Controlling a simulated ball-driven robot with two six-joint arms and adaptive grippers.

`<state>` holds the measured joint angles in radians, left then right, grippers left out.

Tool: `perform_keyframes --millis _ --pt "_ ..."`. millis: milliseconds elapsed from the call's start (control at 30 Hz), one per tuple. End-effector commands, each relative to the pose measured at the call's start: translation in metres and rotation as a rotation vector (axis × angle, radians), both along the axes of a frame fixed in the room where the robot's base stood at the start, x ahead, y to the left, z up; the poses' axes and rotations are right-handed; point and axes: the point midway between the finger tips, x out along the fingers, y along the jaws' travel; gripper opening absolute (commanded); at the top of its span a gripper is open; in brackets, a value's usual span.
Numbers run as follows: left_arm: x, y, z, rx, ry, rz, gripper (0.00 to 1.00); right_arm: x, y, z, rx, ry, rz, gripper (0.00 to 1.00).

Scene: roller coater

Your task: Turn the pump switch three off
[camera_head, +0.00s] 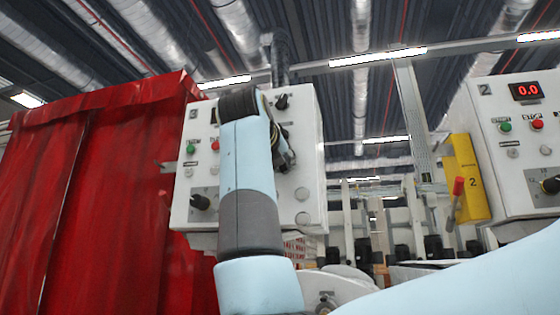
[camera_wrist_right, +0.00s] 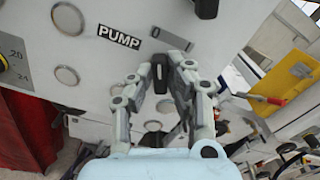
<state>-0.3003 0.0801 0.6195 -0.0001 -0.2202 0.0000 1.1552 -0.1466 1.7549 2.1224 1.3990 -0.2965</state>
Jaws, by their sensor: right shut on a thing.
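The white control panel marked 3 (camera_head: 205,135) is in the middle of the head view, with my right arm in front of it. My right gripper (camera_head: 286,155) is at the panel's right half, partly hidden behind my arm. In the right wrist view, the gripper (camera_wrist_right: 159,66) has its two fingers closed in around a black switch (camera_wrist_right: 160,74) on the panel face, next to the PUMP label (camera_wrist_right: 118,37). The fingers appear shut on this switch. Its exact turn angle is hard to tell. My left gripper is in neither view.
Another black knob (camera_head: 282,102) is at the panel's upper right. A dark rotary knob (camera_head: 200,202) is at its lower left. A red curtain (camera_head: 100,180) hangs left. Panel 2 (camera_head: 490,130) and a yellow box (camera_head: 468,175) with a red-handled lever (camera_head: 457,187) stand right.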

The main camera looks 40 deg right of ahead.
Motion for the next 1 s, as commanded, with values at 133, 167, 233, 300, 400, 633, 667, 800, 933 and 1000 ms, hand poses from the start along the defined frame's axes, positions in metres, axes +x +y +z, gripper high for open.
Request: perform_keyframes --millis 133,167,233,300,400,633,667,800,933,1000 --pt "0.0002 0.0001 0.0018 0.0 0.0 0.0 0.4 0.0002 0.0003 0.0003 -0.031 0.035 0.001 0.0" --pt "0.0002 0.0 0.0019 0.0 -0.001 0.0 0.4 0.0002 0.0003 0.0003 -0.036 0.04 0.0 0.0" --pt "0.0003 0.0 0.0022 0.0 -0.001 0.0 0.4 0.0002 0.0003 0.0002 -0.044 0.05 0.0 0.0" --pt "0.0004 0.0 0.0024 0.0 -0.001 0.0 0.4 0.0002 0.0003 0.0 -0.049 0.056 0.0 0.0" --pt "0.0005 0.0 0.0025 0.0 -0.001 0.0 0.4 0.0002 0.0003 0.0 -0.053 0.06 0.0 0.0" --pt "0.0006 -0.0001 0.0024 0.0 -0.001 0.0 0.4 0.0003 0.0003 -0.0001 -0.054 0.062 0.0 0.0" --pt "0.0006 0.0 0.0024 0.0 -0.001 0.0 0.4 0.0003 0.0003 -0.0001 -0.054 0.062 0.0 0.0" --pt "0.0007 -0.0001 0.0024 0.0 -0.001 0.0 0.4 0.0003 0.0003 -0.0001 -0.053 0.061 0.0 0.26" --pt "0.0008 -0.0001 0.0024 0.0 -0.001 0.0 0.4 0.0003 0.0002 -0.0002 -0.053 0.062 0.0 0.38" --pt "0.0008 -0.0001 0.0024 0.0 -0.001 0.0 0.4 0.0002 0.0002 -0.0001 -0.052 0.061 0.0 0.38"
